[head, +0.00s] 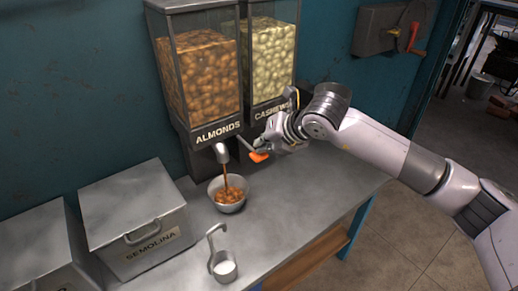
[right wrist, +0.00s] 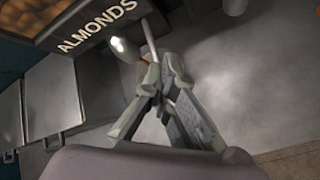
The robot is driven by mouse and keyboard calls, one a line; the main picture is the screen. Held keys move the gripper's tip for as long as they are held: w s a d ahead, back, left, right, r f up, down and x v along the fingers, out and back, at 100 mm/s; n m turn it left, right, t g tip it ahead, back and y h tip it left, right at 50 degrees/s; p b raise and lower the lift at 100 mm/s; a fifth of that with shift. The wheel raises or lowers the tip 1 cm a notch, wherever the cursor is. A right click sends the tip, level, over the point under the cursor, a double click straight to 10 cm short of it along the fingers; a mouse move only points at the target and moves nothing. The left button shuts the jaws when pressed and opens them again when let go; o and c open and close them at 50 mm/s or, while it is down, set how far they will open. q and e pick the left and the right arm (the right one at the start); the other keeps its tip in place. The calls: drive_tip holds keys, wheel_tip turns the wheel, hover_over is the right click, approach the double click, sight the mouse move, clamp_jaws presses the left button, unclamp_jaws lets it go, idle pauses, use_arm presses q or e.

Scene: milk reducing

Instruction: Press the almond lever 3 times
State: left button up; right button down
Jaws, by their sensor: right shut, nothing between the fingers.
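The almond dispenser (head: 200,75) stands against the wall, full of almonds. A thin pale rod, apparently its lever (head: 246,144), sticks out beside the metal spout (head: 221,152). A brown stream runs from the spout into a metal bowl (head: 229,207) holding almonds. My right gripper (head: 266,141) is shut and empty at the lever's outer end. In the right wrist view, the rod (right wrist: 150,42) reaches down to the closed fingertips (right wrist: 158,68); I cannot tell whether they touch. An orange piece (head: 258,157) shows just below the fingers. My left gripper is not in view.
The cashew dispenser (head: 272,60) stands right beside the almond one, behind my right gripper. A metal cup with a hooked handle (head: 224,267) and a semolina box (head: 135,215) stand on the metal counter (head: 300,205). The counter right of the bowl is clear.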

drive_tip(key=shift+f, duration=0.3)
drive_tip(key=shift+r, duration=1.8)
drive_tip(key=shift+r, duration=0.1)
wheel_tip(320, 180, up, 5)
drive_tip(key=shift+f+p, duration=0.1)
drive_tip(key=shift+p, duration=0.95)
